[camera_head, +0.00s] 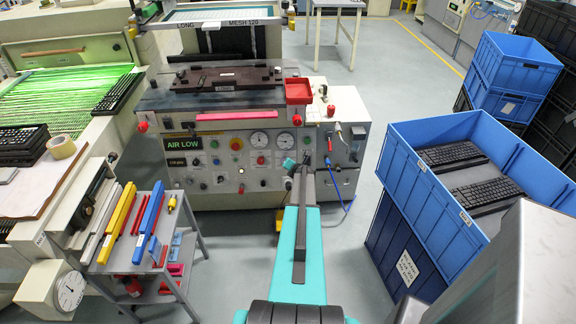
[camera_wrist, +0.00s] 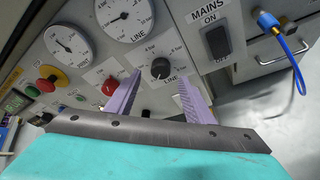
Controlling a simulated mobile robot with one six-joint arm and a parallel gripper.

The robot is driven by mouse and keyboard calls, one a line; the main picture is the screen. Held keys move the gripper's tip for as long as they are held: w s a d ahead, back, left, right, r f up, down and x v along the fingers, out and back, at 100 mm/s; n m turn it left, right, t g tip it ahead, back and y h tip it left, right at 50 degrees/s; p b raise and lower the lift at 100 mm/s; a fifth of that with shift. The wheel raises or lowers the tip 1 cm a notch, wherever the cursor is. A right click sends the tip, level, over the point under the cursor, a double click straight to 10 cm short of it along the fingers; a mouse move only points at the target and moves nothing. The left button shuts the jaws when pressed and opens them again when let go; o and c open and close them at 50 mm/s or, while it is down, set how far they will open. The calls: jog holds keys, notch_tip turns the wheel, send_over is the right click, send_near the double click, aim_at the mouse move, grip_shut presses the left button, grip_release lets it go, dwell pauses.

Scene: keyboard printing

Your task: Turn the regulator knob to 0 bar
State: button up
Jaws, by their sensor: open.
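The regulator knob (camera_wrist: 160,68) is a round black dial on the pale control panel in the wrist view, with small bar markings around it and the word LINE below. Its pointer setting is too small to read surely. My gripper (camera_wrist: 159,74) is open, with one purple finger on each side of the knob in the picture. I cannot tell whether the fingers touch it. In the head view my gripper (camera_head: 298,166) reaches the front of the printing machine (camera_head: 225,165), and the arm hides part of the panel there.
The LINE gauge (camera_wrist: 124,14) and another gauge (camera_wrist: 68,45) sit above and left of the knob. A MAINS switch (camera_wrist: 217,40), shown ON, is close on the right. A red emergency button (camera_wrist: 48,80) is at left. Blue crates (camera_head: 440,150) stand right of my arm.

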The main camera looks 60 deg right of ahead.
jog(key=b+v, duration=0.1)
jog(key=v, duration=0.8)
jog(key=shift+w+f, duration=0.1)
dwell(0.6)
